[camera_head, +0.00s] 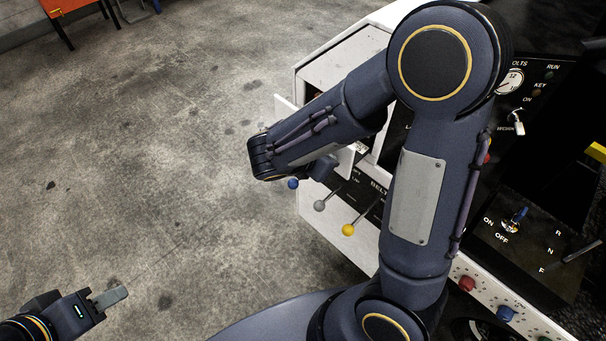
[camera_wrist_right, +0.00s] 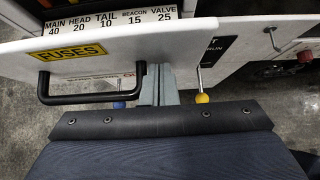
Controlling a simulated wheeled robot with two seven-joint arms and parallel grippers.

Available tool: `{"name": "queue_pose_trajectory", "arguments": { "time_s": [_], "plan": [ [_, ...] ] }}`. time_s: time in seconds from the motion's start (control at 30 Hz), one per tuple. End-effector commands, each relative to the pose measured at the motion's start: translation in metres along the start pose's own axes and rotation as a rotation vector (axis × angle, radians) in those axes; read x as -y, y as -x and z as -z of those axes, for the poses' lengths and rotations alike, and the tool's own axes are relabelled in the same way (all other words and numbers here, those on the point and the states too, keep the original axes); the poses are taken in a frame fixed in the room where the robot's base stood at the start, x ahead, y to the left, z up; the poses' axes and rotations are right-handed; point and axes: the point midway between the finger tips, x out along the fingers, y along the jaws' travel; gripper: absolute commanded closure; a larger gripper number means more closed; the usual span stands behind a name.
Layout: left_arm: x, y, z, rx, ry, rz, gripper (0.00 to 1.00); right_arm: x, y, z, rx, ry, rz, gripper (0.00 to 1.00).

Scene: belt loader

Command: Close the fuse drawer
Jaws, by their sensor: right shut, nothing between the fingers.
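The fuse drawer's white front (camera_wrist_right: 180,45) bears a yellow FUSES label (camera_wrist_right: 70,53) and a black bar handle (camera_wrist_right: 90,104). The drawer stands open, with a fuse label strip showing behind its front. In the head view its front (camera_head: 285,111) sticks out from the white cabinet, partly hidden by my right arm. My right gripper (camera_wrist_right: 160,72) is shut and empty, its fingertips at the drawer front, right of the handle; I cannot tell whether they touch. My left gripper (camera_head: 110,297) is low at the left, far from the drawer; its finger gap does not show.
Below the drawer, levers with blue (camera_head: 293,183), grey (camera_head: 319,205) and yellow (camera_head: 348,230) knobs stick out. A control panel with a key switch (camera_head: 515,222) is at the right. Concrete floor at the left is clear; an orange table (camera_head: 68,8) is far back.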

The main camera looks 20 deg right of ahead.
Motion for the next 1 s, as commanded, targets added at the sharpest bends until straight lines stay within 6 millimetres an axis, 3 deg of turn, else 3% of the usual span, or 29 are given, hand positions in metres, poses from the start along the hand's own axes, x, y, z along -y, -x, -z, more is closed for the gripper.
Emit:
{"name": "queue_pose_trajectory", "arguments": {
  "time_s": [0.2,0.4,1.0],
  "plan": [
    [0.0,-0.001,-0.001,0.0,0.0,0.0,0.64,0.001,-0.038,-0.035,0.0,-0.004,0.005,1.0],
    [0.001,-0.001,-0.001,0.0,0.0,0.0,0.64,0.001,-0.06,-0.055,-0.001,-0.003,0.003,1.0],
    [0.001,-0.002,-0.001,0.0,0.0,0.0,0.64,0.0,-0.073,-0.07,0.007,-0.003,0.002,1.0]
  ]
}}
